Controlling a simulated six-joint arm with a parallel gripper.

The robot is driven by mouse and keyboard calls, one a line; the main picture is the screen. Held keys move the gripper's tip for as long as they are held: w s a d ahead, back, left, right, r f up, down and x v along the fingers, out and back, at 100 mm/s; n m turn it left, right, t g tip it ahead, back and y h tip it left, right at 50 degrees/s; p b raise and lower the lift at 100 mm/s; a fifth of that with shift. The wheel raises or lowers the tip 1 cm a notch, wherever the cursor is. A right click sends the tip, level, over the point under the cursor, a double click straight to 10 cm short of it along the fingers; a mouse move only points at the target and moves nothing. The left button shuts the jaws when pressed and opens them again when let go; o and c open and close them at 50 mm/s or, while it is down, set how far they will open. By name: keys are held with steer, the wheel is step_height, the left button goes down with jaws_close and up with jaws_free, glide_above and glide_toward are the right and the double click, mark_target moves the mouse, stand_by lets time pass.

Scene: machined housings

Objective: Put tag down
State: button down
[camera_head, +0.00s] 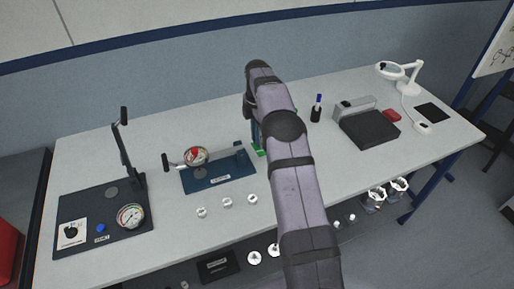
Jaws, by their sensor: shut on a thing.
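My gripper (256,143) reaches down behind my arm, over the bench just right of the blue fixture plate. It is shut on a small green tag (260,153), which shows at the fingertips. My arm hides most of the gripper. I cannot tell whether the tag touches the bench top. The blue fixture plate (222,181) carries a round metal part with a red centre (196,154) and a side handle.
A black base with a dial gauge (131,216) and a lever press (126,150) stands at the left. Several small metal parts (227,202) lie near the front edge. A dark flat box (369,128), black bottle (316,112) and white lamp (408,84) stand at the right.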

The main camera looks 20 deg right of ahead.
steer(key=shift+r, duration=1.3)
steer(key=shift+s+d+r+n, duration=0.25)
steer(key=shift+s+d+n, duration=0.05)
steer(key=shift+s+n, duration=0.25)
steer(key=shift+s+n+p, duration=1.25)
steer(key=shift+s+n, duration=2.4)
steer(key=shift+s, duration=3.7)
steer(key=shift+d+f+p, duration=0.2)
steer(key=shift+f+p, duration=0.6)
steer(key=shift+f, duration=1.7)
steer(key=shift+d+f+p, duration=0.2)
steer(key=shift+f+p, duration=0.6)
steer(key=shift+f, duration=1.65)
steer(key=shift+f, duration=0.2)
steer(key=c, duration=1.7)
jaws_free()
